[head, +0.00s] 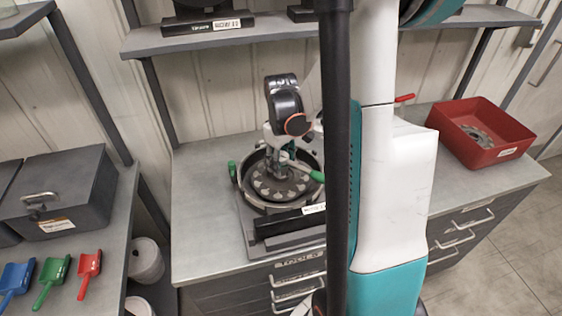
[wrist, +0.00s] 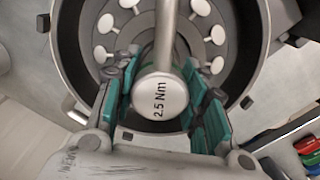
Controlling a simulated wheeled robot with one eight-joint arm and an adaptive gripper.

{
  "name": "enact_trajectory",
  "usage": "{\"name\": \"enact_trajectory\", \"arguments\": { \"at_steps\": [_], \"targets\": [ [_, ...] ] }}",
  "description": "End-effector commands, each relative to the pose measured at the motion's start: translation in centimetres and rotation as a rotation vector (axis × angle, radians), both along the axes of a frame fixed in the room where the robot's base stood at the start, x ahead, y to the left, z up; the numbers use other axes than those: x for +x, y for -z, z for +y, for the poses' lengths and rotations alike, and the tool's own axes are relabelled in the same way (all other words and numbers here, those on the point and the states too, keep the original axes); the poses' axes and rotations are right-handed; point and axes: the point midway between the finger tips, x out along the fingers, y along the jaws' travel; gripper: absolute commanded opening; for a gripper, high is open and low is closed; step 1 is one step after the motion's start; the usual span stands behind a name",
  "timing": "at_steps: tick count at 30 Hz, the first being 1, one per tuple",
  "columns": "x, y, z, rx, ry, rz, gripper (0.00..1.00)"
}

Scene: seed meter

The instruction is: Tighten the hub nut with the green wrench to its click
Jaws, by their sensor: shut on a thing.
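The seed meter is a dark round housing (head: 243,190) on a base plate on the middle bench; in the wrist view its ring (wrist: 68,50) surrounds a disc with several pale round spots. The wrench's green handle (head: 317,175) sticks out to the right over the disc. In the wrist view its round head (wrist: 160,98) reads "2.5 Nm", with a grey shaft (wrist: 166,40) running up the picture. My gripper (head: 279,160) points down over the disc centre, its teal fingers (wrist: 163,105) shut on the wrench head. The hub nut is hidden beneath the head.
A red tray (head: 455,128) with a toothed disc inside stands at the right of the bench. A red handle (head: 404,98) shows behind my arm. Blue, green and red scoops (head: 89,268) and a grey box (head: 70,190) are on the left bench. A shelf (head: 270,37) runs above.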

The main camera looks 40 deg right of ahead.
Motion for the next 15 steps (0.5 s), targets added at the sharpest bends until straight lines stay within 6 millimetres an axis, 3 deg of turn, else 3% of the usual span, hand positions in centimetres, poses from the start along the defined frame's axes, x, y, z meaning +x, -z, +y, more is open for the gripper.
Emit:
{"name": "enact_trajectory", "arguments": {
  "at_steps": [15],
  "targets": [
    [0.0,0.75,0.0,0.0,0.0,0.0,0.0]
  ]
}}
